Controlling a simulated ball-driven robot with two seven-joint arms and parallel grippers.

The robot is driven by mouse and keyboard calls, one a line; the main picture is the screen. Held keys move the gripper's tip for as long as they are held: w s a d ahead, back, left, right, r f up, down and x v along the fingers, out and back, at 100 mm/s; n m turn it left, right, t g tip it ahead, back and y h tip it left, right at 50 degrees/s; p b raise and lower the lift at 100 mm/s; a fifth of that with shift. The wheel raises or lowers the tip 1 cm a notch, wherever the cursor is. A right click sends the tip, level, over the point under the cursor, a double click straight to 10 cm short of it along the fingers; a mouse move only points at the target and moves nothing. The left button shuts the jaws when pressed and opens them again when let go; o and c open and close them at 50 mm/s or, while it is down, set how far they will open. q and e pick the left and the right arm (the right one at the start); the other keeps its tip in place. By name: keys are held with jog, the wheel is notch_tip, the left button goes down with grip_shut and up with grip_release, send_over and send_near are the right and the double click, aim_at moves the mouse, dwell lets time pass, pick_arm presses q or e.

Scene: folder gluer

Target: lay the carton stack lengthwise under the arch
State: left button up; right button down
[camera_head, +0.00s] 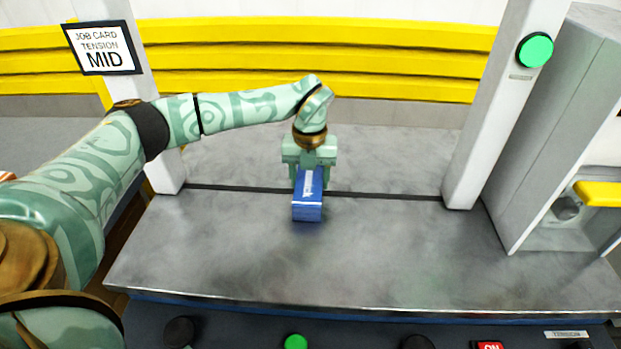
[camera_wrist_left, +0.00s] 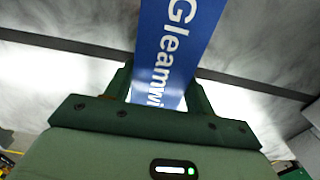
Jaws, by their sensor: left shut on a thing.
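The carton stack (camera_head: 308,196) is a blue block with white lettering, near the middle of the grey metal table. Its long side points from the front of the table toward the back, across the dark line on the table. My left gripper (camera_head: 309,168) is shut on its far part from above. In the left wrist view the stack (camera_wrist_left: 176,45) lies between the two fingers (camera_wrist_left: 158,98). Whether its underside touches the table is hard to tell. The arch shows as two pale posts, the left post (camera_head: 168,170) and the right post (camera_head: 490,130); its top is out of view. My right gripper is not in view.
A job card (camera_head: 102,48) reading "TENSION MID" hangs on the left post. A green button (camera_head: 535,50) is on the right post. A grey cabinet (camera_head: 545,130) with a yellow-handled opening stands at the right. Yellow rails (camera_head: 300,50) run behind. The table (camera_head: 400,260) is clear around the stack.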

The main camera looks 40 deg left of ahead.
aim_at(310, 177)
pick_arm(q)
jog(key=o, duration=1.2)
jog(key=shift+o, duration=0.2)
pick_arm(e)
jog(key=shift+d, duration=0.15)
pick_arm(q)
notch_tip(310, 177, up, 12)
jog(key=p, duration=0.4)
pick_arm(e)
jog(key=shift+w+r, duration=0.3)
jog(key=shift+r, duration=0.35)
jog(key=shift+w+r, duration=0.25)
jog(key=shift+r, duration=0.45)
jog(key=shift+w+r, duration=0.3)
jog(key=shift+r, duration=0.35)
pick_arm(q)
jog(key=shift+r, duration=0.1)
